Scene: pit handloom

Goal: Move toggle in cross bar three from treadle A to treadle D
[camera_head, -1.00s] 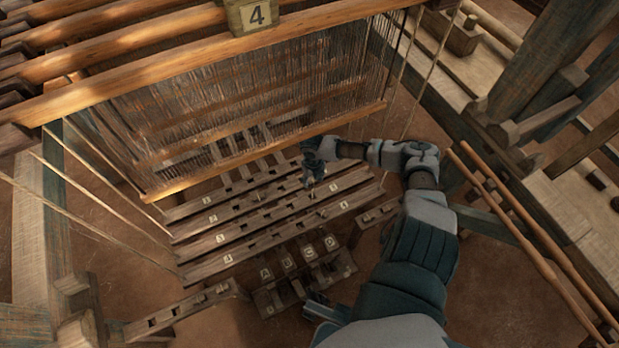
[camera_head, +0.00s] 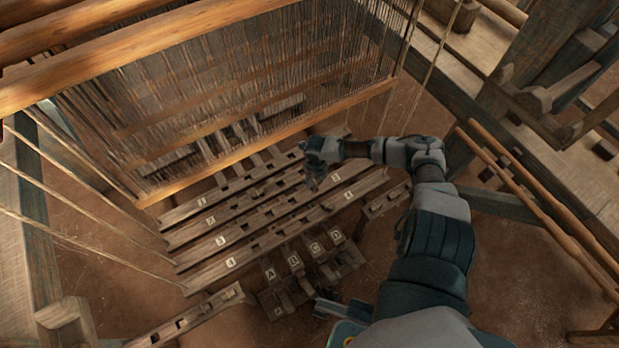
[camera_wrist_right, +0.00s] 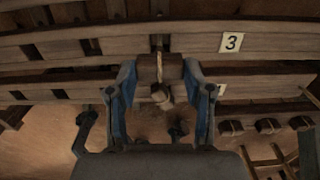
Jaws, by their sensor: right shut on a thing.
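My right gripper (camera_head: 313,184) is over the right part of the numbered cross bars. In the right wrist view, the right gripper (camera_wrist_right: 160,72) has its fingers on both sides of a brown wooden toggle (camera_wrist_right: 160,68) and is shut on it. A pale cord runs from a slot above, past the toggle, to a pale knotted end below. Cross bar three (camera_head: 250,228) carries a 3 label, and the bar (camera_wrist_right: 270,46) shows just beyond the fingers. Treadle A (camera_head: 270,272) is leftmost and treadle D (camera_head: 336,237) rightmost. A dark part at the bottom middle may be my left gripper.
Cross bar four (camera_head: 262,246) lies nearest the treadles. Hanging threads (camera_head: 250,80) and a long wooden beam (camera_head: 265,155) stand beyond the bars. Slanting cords run at the left. Two wooden poles (camera_head: 540,215) lie right of my arm. Bare floor shows between.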

